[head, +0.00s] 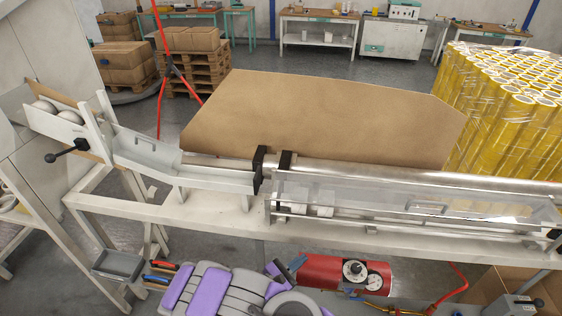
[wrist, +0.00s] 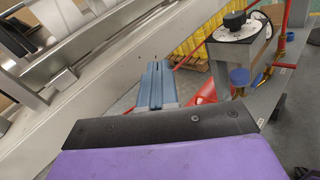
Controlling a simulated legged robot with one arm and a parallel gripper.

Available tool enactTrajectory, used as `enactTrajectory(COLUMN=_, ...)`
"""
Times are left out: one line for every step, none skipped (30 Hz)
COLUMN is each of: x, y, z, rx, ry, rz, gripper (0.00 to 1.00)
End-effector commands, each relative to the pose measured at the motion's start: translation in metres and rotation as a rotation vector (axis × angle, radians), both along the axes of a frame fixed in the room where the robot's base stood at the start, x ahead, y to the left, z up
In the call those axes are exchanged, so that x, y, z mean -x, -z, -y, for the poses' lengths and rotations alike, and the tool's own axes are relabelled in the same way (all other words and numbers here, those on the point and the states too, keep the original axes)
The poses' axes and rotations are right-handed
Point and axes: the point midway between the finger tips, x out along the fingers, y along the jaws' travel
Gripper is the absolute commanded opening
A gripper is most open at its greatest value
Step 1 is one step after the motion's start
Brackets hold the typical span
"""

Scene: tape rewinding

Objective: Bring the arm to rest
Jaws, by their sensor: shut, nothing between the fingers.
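My gripper (wrist: 156,68) shows in the wrist view as two blue-grey fingers pressed together with nothing between them. In the head view my gripper (head: 296,264) is at the bottom centre, in front of and below the machine's pale frame. My purple and grey arm (head: 215,288) lies folded low along the bottom edge of the head view. My gripper appears apart from the frame and touches nothing that I can make out.
The rewinding machine's pale frame (head: 190,215) runs across the view, with a clear cover (head: 400,198) at right. A red cylinder with gauges (head: 325,272) is just right of my gripper. A grey tray (head: 118,264) is at left. Yellow rolls (head: 500,110) stand behind.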

Motion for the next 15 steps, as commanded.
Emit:
enactTrajectory(x=-0.003, y=-0.022, z=0.016, rx=-0.02, ry=0.063, rz=0.037, gripper=0.0)
enactTrajectory(x=-0.003, y=-0.033, z=0.024, rx=-0.03, ry=0.099, rz=0.053, gripper=0.0)
enactTrajectory(x=-0.002, y=-0.047, z=0.036, rx=-0.045, ry=0.151, rz=0.075, gripper=0.0)
enactTrajectory(x=-0.001, y=-0.057, z=0.045, rx=-0.057, ry=0.188, rz=0.092, gripper=0.0)
enactTrajectory(x=0.002, y=-0.067, z=0.054, rx=-0.068, ry=0.226, rz=0.107, gripper=0.0)
enactTrajectory(x=0.005, y=-0.08, z=0.065, rx=-0.084, ry=0.275, rz=0.127, gripper=0.0)
enactTrajectory(x=0.008, y=-0.09, z=0.073, rx=-0.097, ry=0.313, rz=0.143, gripper=0.0)
enactTrajectory(x=0.012, y=-0.098, z=0.082, rx=-0.11, ry=0.35, rz=0.157, gripper=0.0)
enactTrajectory(x=0.017, y=-0.109, z=0.092, rx=-0.128, ry=0.4, rz=0.175, gripper=0.0)
enactTrajectory(x=0.022, y=-0.118, z=0.1, rx=-0.144, ry=0.438, rz=0.19, gripper=0.0)
enactTrajectory(x=0.027, y=-0.126, z=0.107, rx=-0.159, ry=0.473, rz=0.203, gripper=0.0)
enactTrajectory(x=0.034, y=-0.136, z=0.116, rx=-0.18, ry=0.521, rz=0.22, gripper=0.0)
enactTrajectory(x=0.039, y=-0.143, z=0.122, rx=-0.199, ry=0.558, rz=0.235, gripper=0.0)
enactTrajectory(x=0.045, y=-0.149, z=0.129, rx=-0.216, ry=0.593, rz=0.246, gripper=0.0)
enactTrajectory(x=0.053, y=-0.157, z=0.137, rx=-0.241, ry=0.641, rz=0.263, gripper=0.0)
